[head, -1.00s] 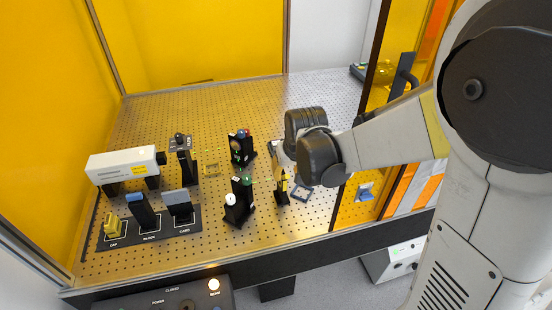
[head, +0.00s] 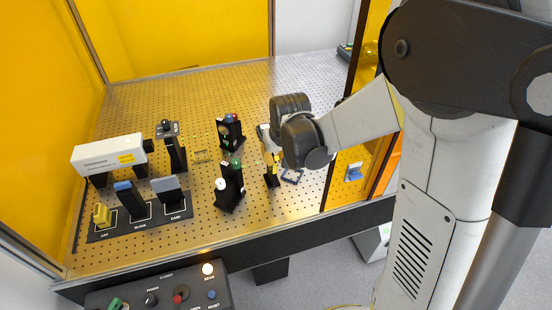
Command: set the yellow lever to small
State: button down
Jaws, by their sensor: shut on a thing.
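The yellow lever (head: 269,158) shows as a small yellow piece at the top of a dark post (head: 271,180), right of the middle of the perforated table. My gripper (head: 272,155) comes in from the right and is shut on the lever. The wrist and fingers hide much of the lever, and its setting marks cannot be read.
Dark posts with coloured knobs (head: 230,188) stand just left of the lever. A white box (head: 108,154) and a labelled rack (head: 140,224) are at left. A control panel (head: 160,292) is in front.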

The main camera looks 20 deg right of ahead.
jog(key=w+g, duration=0.1)
jog(key=g, duration=0.1)
jog(key=w+r+g, duration=0.1)
jog(key=shift+w+r+g, duration=0.1)
jog(key=shift+w+g, duration=0.05)
jog(key=shift+g, duration=0.25)
jog(key=shift+w+r+g, duration=0.1)
jog(key=shift+w+g, duration=0.65)
jog(key=shift+g, duration=0.45)
jog(key=shift+w+r+g, duration=0.1)
jog(key=shift+w+g, duration=0.6)
jog(key=shift+g, duration=0.5)
jog(key=c, duration=1.4)
grip_release()
jog(key=shift+r, duration=0.1)
jog(key=v, duration=1.2)
jog(key=shift+w, duration=0.1)
